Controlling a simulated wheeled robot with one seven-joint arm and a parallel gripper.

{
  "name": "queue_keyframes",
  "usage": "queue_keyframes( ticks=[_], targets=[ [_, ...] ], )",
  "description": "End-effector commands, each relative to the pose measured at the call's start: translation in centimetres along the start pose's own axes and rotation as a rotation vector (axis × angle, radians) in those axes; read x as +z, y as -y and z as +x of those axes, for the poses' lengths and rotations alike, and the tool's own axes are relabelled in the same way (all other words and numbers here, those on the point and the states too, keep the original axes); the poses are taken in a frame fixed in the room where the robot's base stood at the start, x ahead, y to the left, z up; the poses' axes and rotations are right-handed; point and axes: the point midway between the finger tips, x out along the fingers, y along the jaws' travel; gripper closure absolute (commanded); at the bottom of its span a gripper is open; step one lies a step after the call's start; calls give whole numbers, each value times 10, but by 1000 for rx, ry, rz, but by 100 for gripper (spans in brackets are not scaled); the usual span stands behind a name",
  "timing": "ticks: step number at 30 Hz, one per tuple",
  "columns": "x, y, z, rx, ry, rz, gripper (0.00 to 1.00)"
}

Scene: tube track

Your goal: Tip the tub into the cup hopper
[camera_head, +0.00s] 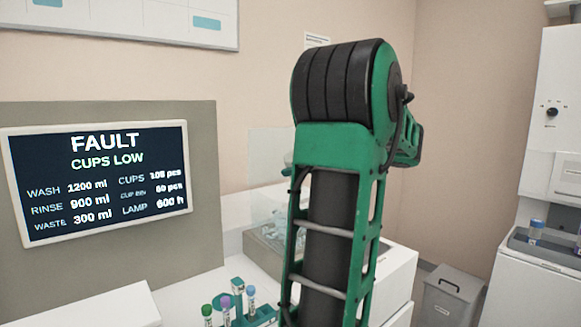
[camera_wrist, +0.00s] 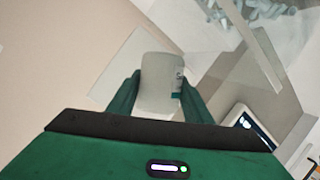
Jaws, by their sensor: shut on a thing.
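In the wrist view my gripper (camera_wrist: 160,88) has its two green fingers closed on the sides of a whitish tub (camera_wrist: 158,82) with a small teal and dark label on its right side. The tub's inside and contents do not show. The cup hopper (camera_head: 268,242), a bin with clear walls and pale cups in it, is partly hidden behind my arm in the head view. Its pale cups and clear panel also show at the upper right of the wrist view (camera_wrist: 268,12), apart from the tub. My gripper is hidden behind my arm in the head view.
A screen (camera_head: 100,178) reads "FAULT, CUPS LOW". A teal rack with capped tubes (camera_head: 238,308) stands low in front of the hopper. A grey bin (camera_head: 450,297) is on the floor at right, beside a white machine (camera_head: 555,130).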

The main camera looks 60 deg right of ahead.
Motion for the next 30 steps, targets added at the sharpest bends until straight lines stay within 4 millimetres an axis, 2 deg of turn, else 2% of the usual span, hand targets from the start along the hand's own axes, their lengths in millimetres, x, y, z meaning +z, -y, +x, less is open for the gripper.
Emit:
queue_keyframes(
  ticks=[6,17,25,30],
  targets=[
    [0,4,0,-58,0,141,77],
    [0,6,0,-72,-1,172,77],
    [-2,13,-1,-167,1,404,77],
    [-4,15,-2,-196,0,473,77]
  ],
)
